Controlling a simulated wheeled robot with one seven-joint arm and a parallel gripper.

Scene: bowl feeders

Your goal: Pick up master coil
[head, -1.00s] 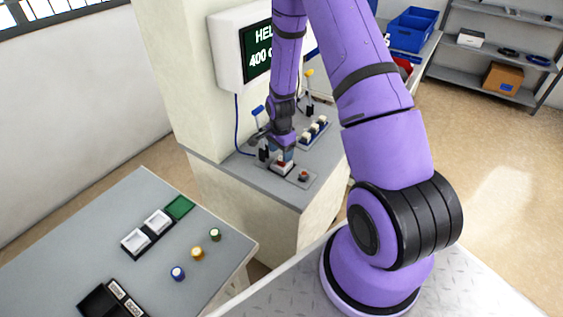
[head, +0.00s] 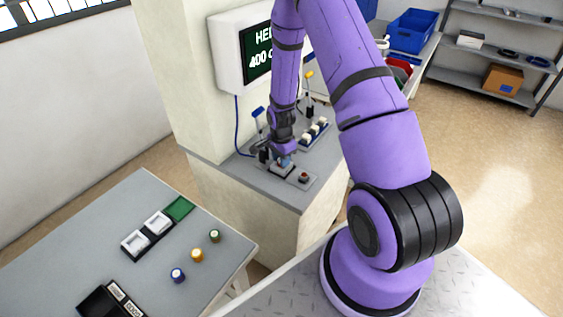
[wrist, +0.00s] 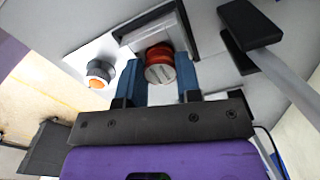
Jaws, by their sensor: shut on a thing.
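The master coil, a short red-orange cylinder with a grey slotted top (wrist: 160,66), sits between the blue fingers of my gripper (wrist: 162,80) in the wrist view. The fingers are shut on its sides. Beyond it is a pale block in a black frame (wrist: 152,32). In the head view my gripper (head: 285,161) is low over a light plate (head: 268,167) on the grey counter by the pillar. The coil is hard to make out there, and I cannot tell whether it still touches the plate.
A round orange-and-grey knob-like part (wrist: 100,72) is beside the coil; it shows in the head view as a dark reddish part (head: 303,177). Blue-topped (head: 258,112) and yellow-topped (head: 309,75) levers stand close behind. White pieces sit in a blue rack (head: 314,133). A wall display (head: 258,48) hangs above.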

